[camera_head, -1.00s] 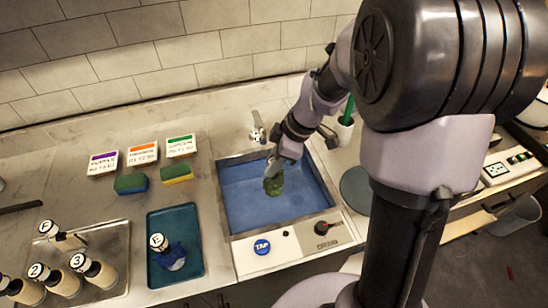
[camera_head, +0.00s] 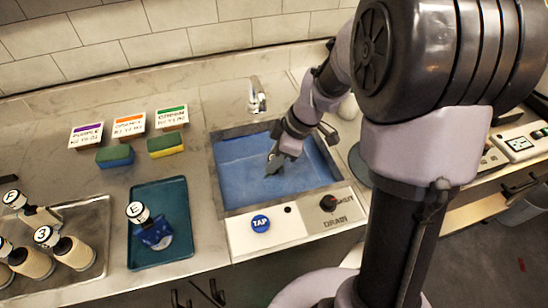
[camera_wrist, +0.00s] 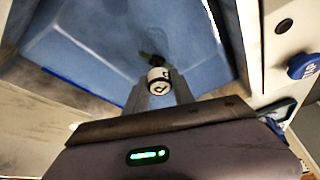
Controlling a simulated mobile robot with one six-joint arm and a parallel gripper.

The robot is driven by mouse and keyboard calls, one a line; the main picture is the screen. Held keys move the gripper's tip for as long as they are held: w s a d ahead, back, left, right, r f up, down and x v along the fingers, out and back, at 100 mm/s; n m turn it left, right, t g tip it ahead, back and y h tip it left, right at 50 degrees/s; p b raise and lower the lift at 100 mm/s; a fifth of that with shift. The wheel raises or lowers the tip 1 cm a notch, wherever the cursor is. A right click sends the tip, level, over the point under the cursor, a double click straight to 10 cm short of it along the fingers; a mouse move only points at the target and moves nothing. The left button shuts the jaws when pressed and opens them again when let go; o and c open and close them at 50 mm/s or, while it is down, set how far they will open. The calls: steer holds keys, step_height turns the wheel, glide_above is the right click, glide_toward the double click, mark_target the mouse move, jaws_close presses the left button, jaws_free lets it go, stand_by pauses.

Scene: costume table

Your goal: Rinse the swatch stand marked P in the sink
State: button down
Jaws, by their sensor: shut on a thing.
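My gripper (camera_head: 276,160) reaches down into the blue sink (camera_head: 218,176), well inside its walls. In the wrist view my gripper (camera_wrist: 158,90) is shut on the swatch stand (camera_wrist: 158,76), whose round white top bears a letter that looks like an upside-down P. A small dark green part of the stand shows beyond the top; the rest is hidden or under water. In the head view the stand cannot be made out below the fingers. The tap (camera_head: 257,95) stands behind the sink. The blue TAP button (camera_head: 260,223) and the dark DRAIN knob (camera_head: 328,203) are on the front panel.
Left of the sink, a teal tray (camera_head: 150,256) holds a blue stand marked E (camera_head: 152,228). A metal tray (camera_head: 98,212) at far left holds several pale stands. Two sponges (camera_head: 115,155) (camera_head: 165,145) lie before three colour-labelled cards (camera_head: 128,125).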

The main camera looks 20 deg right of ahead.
steer(key=shift+r, duration=0.1)
steer(key=shift+a+b, duration=0.35)
steer(key=shift+a, duration=0.8)
steer(key=shift+d, duration=0.1)
steer(key=shift+d, duration=2.2)
